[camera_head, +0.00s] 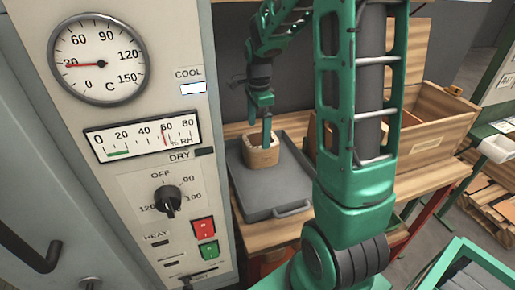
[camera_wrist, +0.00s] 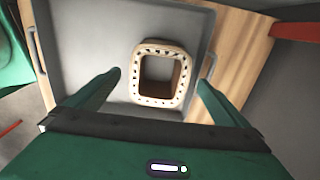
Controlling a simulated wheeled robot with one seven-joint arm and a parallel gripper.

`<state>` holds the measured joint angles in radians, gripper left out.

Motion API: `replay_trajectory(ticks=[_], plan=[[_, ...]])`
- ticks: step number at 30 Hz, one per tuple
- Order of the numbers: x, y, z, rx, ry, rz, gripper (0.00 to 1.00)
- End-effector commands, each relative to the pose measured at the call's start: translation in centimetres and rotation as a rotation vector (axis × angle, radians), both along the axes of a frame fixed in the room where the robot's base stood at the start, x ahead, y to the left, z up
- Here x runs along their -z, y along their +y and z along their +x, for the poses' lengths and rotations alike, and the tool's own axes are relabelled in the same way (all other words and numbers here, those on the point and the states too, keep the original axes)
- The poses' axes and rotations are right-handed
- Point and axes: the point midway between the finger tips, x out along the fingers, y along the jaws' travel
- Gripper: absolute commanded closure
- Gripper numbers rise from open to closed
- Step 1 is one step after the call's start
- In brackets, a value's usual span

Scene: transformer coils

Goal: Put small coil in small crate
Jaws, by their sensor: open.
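A small tan coil (camera_head: 262,157), a squarish ring with rounded corners and an open middle, stands on a grey tray (camera_head: 262,196) on a wooden bench. In the wrist view the coil (camera_wrist: 137,88) shows its top rim with a row of dark slots. My gripper (camera_head: 267,133) points down at the coil. In the wrist view my gripper (camera_wrist: 161,82) is open, with one finger on each side of the coil and visible gaps to both. A wooden crate (camera_head: 450,103) stands on the bench at right, partly hidden by my arm; I cannot tell if it is the small crate.
A control cabinet (camera_head: 130,180) with gauges and a knob stands close on the left. A green-rimmed container (camera_head: 455,258) with dark contents is at bottom right. A pallet (camera_head: 488,190) lies on the floor at far right. The tray's front is bare.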

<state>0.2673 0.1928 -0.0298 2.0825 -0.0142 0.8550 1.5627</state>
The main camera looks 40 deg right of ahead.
Motion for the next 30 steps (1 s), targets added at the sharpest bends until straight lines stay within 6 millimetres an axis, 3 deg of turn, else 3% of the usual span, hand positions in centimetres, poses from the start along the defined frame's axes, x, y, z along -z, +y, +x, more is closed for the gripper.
replay_trajectory(ticks=[3, 11, 21, 30], plan=[[1.9, -0.3, -0.1, 0.004, 0.005, 0.001, 0.00], [3.6, -0.5, -0.1, 0.006, 0.004, 0.000, 0.00], [7.9, -0.7, -0.2, 0.005, 0.005, 0.000, 0.00], [8.3, -0.7, -0.2, 0.004, 0.002, 0.000, 0.00]])
